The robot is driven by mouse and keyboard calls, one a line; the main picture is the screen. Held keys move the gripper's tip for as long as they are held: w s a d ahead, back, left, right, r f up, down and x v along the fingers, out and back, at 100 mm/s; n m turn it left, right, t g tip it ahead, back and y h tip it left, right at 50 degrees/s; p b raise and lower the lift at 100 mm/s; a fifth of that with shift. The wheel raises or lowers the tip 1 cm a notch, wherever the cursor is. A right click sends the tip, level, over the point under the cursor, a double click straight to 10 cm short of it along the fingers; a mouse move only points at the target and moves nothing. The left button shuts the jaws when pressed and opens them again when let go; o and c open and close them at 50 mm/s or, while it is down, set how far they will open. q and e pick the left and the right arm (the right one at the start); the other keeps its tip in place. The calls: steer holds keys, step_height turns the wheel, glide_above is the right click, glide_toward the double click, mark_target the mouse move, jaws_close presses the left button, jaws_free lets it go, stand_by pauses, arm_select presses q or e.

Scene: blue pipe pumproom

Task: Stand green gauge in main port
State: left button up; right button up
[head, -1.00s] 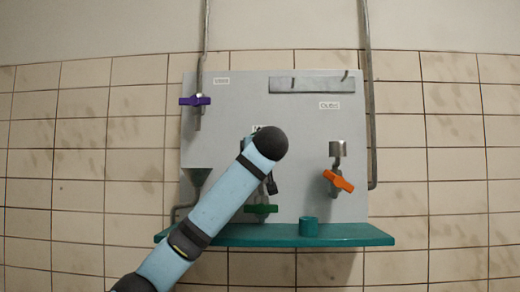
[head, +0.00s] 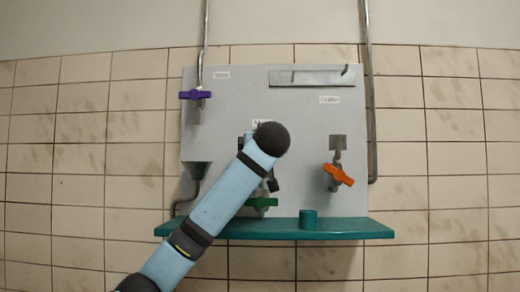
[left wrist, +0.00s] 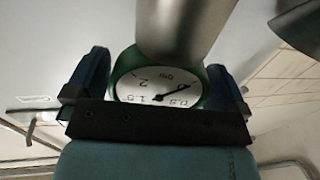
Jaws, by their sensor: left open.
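The green gauge (left wrist: 205,97), with a green rim and white dial, shows in the left wrist view between the two dark fingers of my left gripper (left wrist: 158,80). The gripper is open, with a finger on each side of the gauge. A grey metal cylinder (left wrist: 178,25) covers part of the dial's upper edge in that view; I cannot tell whether the gauge is seated in a port. In the head view my left arm hides the gauge and most of the middle pipe, which has a green handle (head: 262,202). My right gripper is out of view.
The grey panel (head: 225,115) also carries a purple-handled valve (head: 195,95), a funnel (head: 195,170) and an orange-handled valve (head: 338,175) under an open grey cup (head: 337,142).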

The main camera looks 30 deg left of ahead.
arm_select(q)
steer(key=b+v, duration=0.3)
steer(key=v, duration=0.9)
steer(key=shift+s+d, duration=0.15)
steer(key=shift+d, duration=0.1)
